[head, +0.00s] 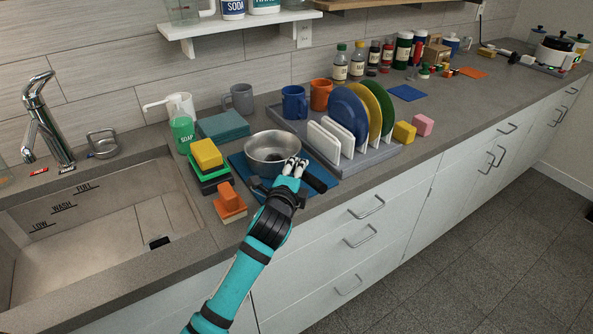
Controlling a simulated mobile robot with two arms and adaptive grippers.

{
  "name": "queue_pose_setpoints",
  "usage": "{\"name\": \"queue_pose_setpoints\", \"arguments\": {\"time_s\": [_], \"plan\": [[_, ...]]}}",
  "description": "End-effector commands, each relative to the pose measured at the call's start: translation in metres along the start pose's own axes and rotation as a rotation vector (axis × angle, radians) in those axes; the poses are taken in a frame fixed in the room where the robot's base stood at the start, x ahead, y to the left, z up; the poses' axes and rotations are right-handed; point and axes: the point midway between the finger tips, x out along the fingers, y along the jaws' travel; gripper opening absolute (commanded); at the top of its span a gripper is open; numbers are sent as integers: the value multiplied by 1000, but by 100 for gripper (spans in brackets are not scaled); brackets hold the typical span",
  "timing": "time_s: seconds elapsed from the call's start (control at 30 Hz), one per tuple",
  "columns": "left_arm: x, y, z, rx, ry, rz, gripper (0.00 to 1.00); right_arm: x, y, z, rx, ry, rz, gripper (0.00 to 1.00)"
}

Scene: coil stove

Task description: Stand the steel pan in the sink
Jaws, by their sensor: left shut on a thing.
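The steel pan (270,148) stands upright on a blue mat (240,163) on the counter, right of the sink. Its dark handle (316,182) points toward the front right. My left gripper (295,167) is shut on the pan where the handle meets the rim; its fingers partly hide this spot. The sink (130,212) is at the left, with LOW, WASH and FULL marked on its wall. The part of its floor that shows holds only a dark drain (159,243). My right gripper is not in view.
Between pan and sink stand stacked sponges (206,153), an orange block (228,198) and a green soap bottle (182,132). A dish rack (375,154) with plates and mugs is right of the pan. The faucet (45,120) rises behind the sink.

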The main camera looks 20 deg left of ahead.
Motion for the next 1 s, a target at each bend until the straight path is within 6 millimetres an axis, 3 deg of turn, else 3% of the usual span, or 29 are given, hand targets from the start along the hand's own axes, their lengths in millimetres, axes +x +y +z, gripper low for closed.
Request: {"name": "queue_pose_setpoints", "arguments": {"time_s": [0.3,0.33,0.5,0.8,1.0], "plan": [[0,-1,0,2,0,-8,0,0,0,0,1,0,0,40],[0,2,0,0,0,0,24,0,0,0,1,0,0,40],[0,1,0,0,0,0,43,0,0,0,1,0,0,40],[-1,-1,0,0,0,-1,43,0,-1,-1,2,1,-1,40],[-30,1,0,2,1,0,43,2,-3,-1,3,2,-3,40]]}}
